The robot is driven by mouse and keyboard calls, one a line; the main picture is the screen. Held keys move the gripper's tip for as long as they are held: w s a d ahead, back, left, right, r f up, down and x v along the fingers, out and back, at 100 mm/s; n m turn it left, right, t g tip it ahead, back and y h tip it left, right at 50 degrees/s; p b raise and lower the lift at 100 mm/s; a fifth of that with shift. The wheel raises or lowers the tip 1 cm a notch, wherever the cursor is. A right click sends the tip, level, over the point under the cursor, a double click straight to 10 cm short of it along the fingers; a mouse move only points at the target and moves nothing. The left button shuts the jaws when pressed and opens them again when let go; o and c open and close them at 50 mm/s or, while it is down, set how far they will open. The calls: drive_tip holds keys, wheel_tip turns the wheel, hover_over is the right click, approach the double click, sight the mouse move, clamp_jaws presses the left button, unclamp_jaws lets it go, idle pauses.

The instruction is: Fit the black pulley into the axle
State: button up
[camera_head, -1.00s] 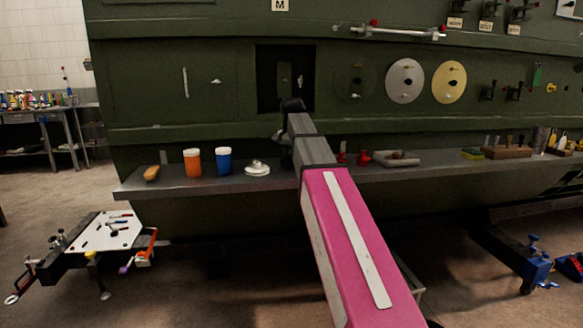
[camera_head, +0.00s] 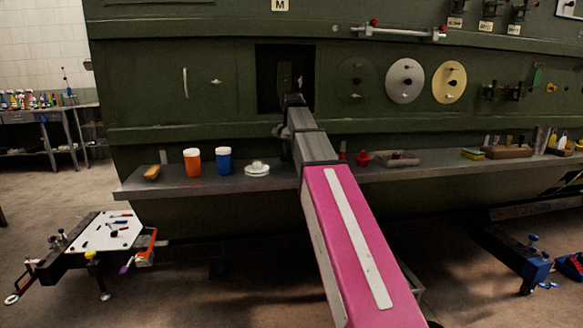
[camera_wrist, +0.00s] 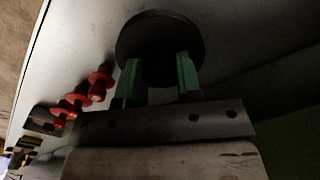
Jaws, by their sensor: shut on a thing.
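In the wrist view a black pulley (camera_wrist: 158,42), a round dark disc, sits between the green fingertips of my gripper (camera_wrist: 159,76). My gripper is shut on it. The pulley appears over the grey shelf, with red parts to its left; its height over the shelf cannot be told. The green wall has a dark green disc with a small centre knob (camera_head: 355,82), a grey disc (camera_head: 405,81) and a yellow disc (camera_head: 449,82). I cannot tell which fitting is the axle.
The shelf (camera_head: 226,181) runs along the wall. It bears an orange jar (camera_head: 192,162), a blue jar (camera_head: 224,161), a white stacked part (camera_head: 257,169) and red parts (camera_head: 363,158). A white tool cart (camera_head: 105,232) stands at left. A dark square opening (camera_head: 268,80) lies beyond my arm.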

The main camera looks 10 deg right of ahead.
drive_tip(key=shift+r, duration=0.4)
drive_tip(key=shift+r, duration=1.45)
